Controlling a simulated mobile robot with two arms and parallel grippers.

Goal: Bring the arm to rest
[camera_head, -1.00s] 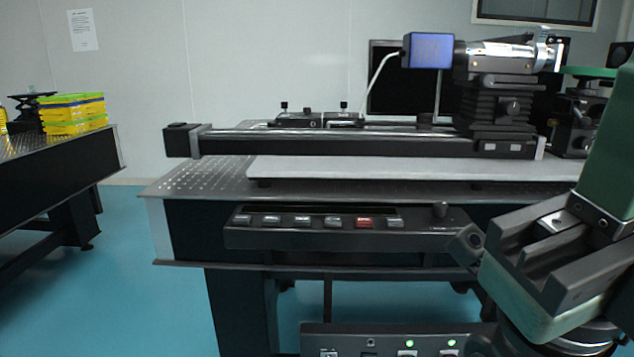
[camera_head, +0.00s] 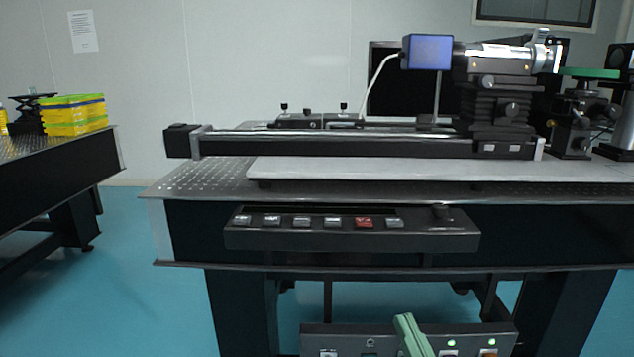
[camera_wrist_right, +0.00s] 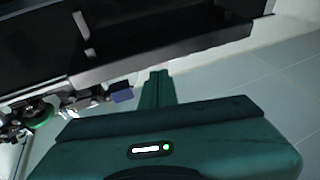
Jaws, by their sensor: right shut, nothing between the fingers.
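My right gripper (camera_head: 404,320) shows as a green tip at the bottom of the head view, in front of the lower control box. In the right wrist view its green fingers (camera_wrist_right: 158,76) are together with nothing between them. The rest of the right arm is outside the head view. My left gripper is in neither view.
An optical table (camera_head: 200,178) stands ahead, bearing a long rail, a blue-faced camera (camera_head: 428,52) and mounts. A button panel (camera_head: 350,236) hangs at its front, with a control box (camera_head: 340,340) below. Yellow trays (camera_head: 73,115) sit on the left table. Blue floor between the tables is clear.

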